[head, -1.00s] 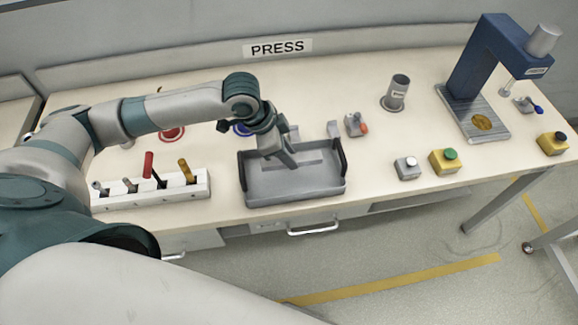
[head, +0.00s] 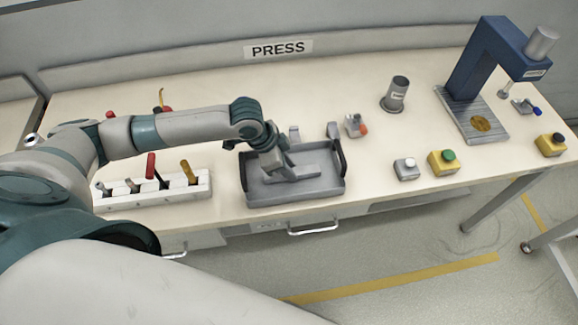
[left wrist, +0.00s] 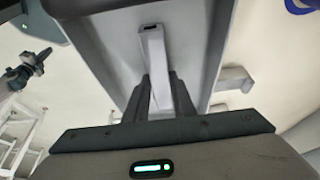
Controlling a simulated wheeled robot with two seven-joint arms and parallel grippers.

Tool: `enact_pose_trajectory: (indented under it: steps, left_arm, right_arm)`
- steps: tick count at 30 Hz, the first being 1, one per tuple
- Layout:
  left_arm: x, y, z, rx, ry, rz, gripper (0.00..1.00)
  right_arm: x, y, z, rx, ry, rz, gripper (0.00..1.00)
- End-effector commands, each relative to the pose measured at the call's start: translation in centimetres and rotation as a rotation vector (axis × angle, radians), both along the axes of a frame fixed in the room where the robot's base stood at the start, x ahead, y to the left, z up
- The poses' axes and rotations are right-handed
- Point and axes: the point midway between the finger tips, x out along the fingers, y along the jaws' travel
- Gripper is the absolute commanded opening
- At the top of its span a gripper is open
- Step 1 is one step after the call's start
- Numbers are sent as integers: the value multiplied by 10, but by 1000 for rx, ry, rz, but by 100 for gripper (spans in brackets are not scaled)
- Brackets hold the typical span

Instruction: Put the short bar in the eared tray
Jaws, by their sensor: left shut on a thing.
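The eared tray (head: 262,197) is a grey shallow tray with two upright ears at its back and black handles at its ends, near the front edge of the bench. My left gripper (head: 290,178) is inside the tray's outline, low over its floor. In the left wrist view my left gripper (left wrist: 160,95) is shut on the short bar (left wrist: 155,60), a pale grey bar with a dark slot in its end. The tray's grey floor and walls (left wrist: 213,50) lie behind it. I cannot tell whether the bar touches the floor.
Left of the tray stands a white rack (head: 140,198) with several tools. To the right are a small clamp-like part (head: 355,126), a grey cup (head: 396,95), button boxes (head: 443,162) and a blue press (head: 478,65). The bench between tray and boxes is clear.

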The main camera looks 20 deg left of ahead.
Motion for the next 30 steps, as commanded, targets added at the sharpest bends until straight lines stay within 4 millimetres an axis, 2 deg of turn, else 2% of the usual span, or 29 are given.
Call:
enact_pose_trajectory:
  steps: [10,11,12,13,23,30]
  left_arm:
    - [0,0,-2,0,0,0,0]
    - [0,0,-2,0,0,0,30]
    - [0,0,-2,0,0,0,40]
    - [0,0,-2,0,0,0,42]
    - [0,0,-1,0,0,0,42]
    - [-2,5,13,0,-1,0,42]
  right_arm:
    - [0,0,0,0,0,0,0]
    - [0,0,0,0,0,0,0]
    - [0,0,0,0,0,0,0]
    - [0,0,0,0,0,0,0]
    - [0,0,0,0,1,1,0]
    - [0,-1,-4,-1,1,1,0]
